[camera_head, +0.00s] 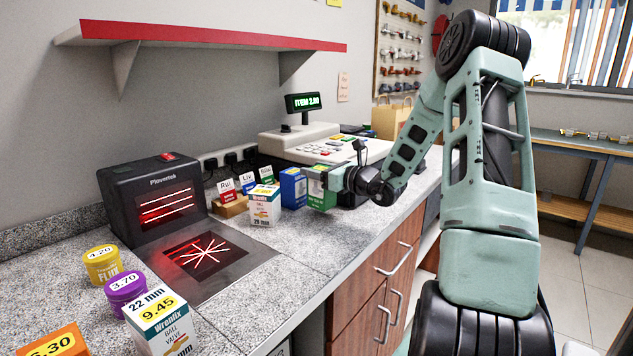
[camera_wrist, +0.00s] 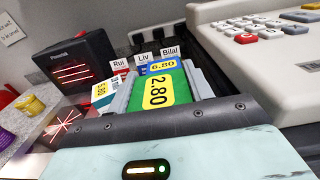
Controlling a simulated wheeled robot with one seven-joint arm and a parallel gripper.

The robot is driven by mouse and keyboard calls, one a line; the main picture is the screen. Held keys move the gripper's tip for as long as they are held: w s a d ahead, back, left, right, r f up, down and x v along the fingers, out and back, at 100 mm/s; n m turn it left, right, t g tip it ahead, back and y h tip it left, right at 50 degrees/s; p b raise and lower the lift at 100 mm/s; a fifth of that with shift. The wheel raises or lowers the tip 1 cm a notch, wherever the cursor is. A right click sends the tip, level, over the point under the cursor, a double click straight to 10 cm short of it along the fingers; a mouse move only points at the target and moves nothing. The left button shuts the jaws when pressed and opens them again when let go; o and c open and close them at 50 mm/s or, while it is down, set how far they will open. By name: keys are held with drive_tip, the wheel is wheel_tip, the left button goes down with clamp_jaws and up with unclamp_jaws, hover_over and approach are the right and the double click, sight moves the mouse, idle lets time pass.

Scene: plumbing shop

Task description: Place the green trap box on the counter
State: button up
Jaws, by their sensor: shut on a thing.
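The green trap box (camera_head: 319,199) is in my gripper (camera_head: 320,177), over the counter (camera_head: 295,240) near its front edge, just right of a blue box (camera_head: 292,190). I cannot tell whether its base touches the counter. In the wrist view the green box (camera_wrist: 170,78) shows its top with a yellow 2.80 label. The fingers of my gripper (camera_wrist: 158,90) are closed against its two sides.
A white Wrenfix box (camera_head: 264,207) and name cards stand left of the blue box. The scanner (camera_head: 155,200) with its glass plate is further left. The cash register (camera_head: 318,145) is behind. Tubs and a valve box stand at front left.

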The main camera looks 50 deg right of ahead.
drive_tip(key=shift+f, duration=1.35)
drive_tip(key=shift+f, duration=0.15)
drive_tip(key=o, duration=1.1)
drive_tip(key=shift+s, duration=0.15)
drive_tip(key=s, duration=0.7)
drive_tip(key=s+d+b, duration=0.1)
drive_tip(key=s, duration=0.3)
drive_tip(key=shift+s+r, duration=0.2)
drive_tip(key=shift+s, duration=0.15)
